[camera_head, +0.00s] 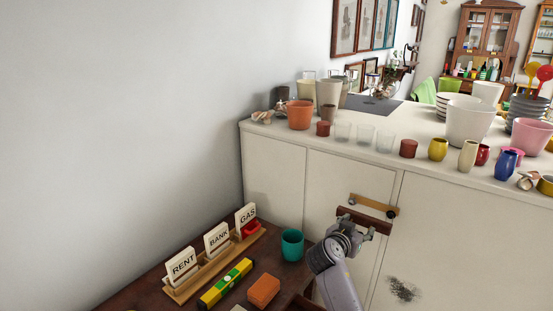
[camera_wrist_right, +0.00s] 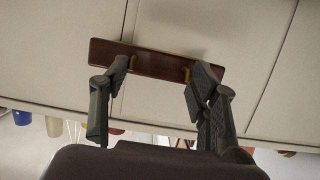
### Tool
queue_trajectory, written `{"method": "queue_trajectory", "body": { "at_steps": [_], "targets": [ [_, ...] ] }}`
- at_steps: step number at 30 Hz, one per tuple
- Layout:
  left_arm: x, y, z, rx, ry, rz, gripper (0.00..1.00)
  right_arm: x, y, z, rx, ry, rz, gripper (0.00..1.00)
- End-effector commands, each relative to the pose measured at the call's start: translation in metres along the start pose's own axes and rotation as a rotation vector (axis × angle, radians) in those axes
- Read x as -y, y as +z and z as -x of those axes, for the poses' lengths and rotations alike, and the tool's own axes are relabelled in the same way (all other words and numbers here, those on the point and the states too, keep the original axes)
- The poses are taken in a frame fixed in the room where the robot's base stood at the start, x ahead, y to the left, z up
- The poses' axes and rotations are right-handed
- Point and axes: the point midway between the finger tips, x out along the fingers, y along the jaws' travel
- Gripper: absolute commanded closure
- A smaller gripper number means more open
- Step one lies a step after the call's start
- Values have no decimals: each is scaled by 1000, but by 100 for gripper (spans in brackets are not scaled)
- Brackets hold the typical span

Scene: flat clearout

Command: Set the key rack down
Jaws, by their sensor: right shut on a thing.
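The key rack (camera_head: 363,221) is a dark reddish-brown board, held up in front of the pale cabinet front in the head view. In the right wrist view the rack (camera_wrist_right: 155,60) spans the top middle, with two small yellow hooks on it. My right gripper (camera_head: 364,224) is at the rack, with its fingers (camera_wrist_right: 157,70) touching the board near the hooks, shut on it. The fingers and hand hide part of the rack. My left gripper is in neither view.
A dark wooden table (camera_head: 283,270) holds a letter rack (camera_head: 205,275), a teal cup (camera_head: 292,245), a yellow-green level (camera_head: 226,284) and an orange block (camera_head: 263,290). A tan bar (camera_head: 367,202) shows behind the key rack. Cups and pots crowd the white counter's (camera_head: 430,125) edge.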

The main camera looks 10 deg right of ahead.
Motion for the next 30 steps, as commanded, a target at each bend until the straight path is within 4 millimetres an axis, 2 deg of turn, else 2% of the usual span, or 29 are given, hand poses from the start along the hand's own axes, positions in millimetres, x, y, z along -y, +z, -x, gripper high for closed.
{"method": "queue_trajectory", "body": {
  "at_steps": [5,8,11,17,27,30],
  "targets": [
    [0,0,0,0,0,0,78,-5,-1,6,-2,-21,8,78],
    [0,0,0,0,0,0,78,-10,-2,17,-4,-63,21,78],
    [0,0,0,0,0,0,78,-14,-1,36,-5,-128,42,78],
    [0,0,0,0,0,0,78,-17,6,92,-3,-306,98,78],
    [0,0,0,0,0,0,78,-20,34,219,2,-663,208,78],
    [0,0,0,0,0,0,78,-23,40,249,2,-742,232,78]
  ]
}}
